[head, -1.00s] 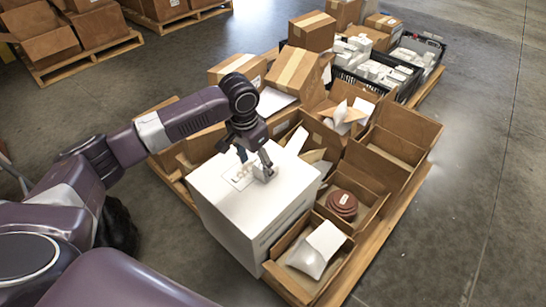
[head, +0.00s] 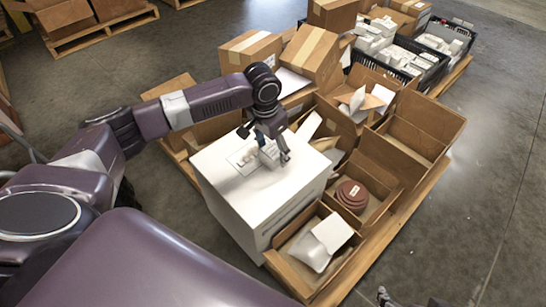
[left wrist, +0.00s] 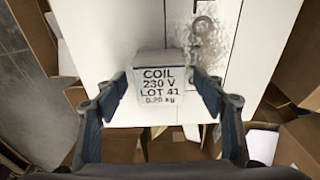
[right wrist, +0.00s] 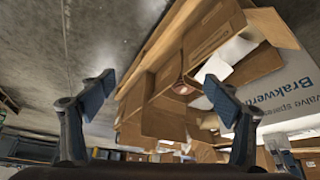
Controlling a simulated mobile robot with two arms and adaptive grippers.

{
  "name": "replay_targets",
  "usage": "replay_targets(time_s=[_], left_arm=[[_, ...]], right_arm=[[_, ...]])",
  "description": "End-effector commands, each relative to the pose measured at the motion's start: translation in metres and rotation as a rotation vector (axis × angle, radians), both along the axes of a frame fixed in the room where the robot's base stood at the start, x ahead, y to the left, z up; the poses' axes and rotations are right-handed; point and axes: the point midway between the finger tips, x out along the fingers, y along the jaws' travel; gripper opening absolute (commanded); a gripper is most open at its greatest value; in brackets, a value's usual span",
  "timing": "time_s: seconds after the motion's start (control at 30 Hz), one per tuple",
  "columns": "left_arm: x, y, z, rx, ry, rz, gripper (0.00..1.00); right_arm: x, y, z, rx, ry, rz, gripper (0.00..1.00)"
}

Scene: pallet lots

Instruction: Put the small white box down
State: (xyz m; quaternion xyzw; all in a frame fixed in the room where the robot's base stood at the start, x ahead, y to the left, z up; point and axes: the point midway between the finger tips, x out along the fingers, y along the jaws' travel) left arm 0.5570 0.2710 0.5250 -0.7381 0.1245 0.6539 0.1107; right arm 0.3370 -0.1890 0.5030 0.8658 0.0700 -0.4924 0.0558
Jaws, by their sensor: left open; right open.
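The small white box (left wrist: 162,80), labelled COIL 230 V LOT 41, stands between the spread fingers of my left gripper (left wrist: 165,88) in the left wrist view. It appears to rest on the white top of a large carton (head: 225,187). A gap shows at its right side; the left finger is very close to it. In the head view the small box (head: 269,157) is partly hidden by my left gripper (head: 271,150). My right gripper (right wrist: 157,90) is open and empty in the right wrist view; its tips show at the head view's bottom edge.
A clear bag (left wrist: 205,45) lies on the carton top beside the small box. Open cardboard boxes (head: 312,250) stand to the right, one with a brown coiled item (head: 352,196). Black crates (head: 425,80) of white packages are at the back. Bare floor lies at the right.

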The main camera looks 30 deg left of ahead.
Motion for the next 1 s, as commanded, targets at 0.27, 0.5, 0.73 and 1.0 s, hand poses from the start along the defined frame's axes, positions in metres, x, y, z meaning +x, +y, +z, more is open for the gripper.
replay_targets(time_s=[0.27, 0.5, 0.73, 1.0], left_arm=[[0.001, -0.001, -0.013, 0.000, 0.000, -0.001, 0.64], [0.001, -0.001, -0.013, 0.000, 0.000, -0.001, 0.63], [0.001, -0.001, -0.013, 0.000, 0.000, -0.001, 0.37], [0.002, -0.001, -0.012, 0.000, -0.001, -0.001, 0.09]], right_arm=[[0.026, 0.009, 0.012, 0.025, -0.114, 0.009, 0.82], [0.027, 0.009, 0.013, 0.026, -0.118, 0.009, 0.82], [0.027, 0.009, 0.013, 0.026, -0.117, 0.009, 0.82], [0.027, 0.009, 0.013, 0.025, -0.117, 0.010, 0.82]])
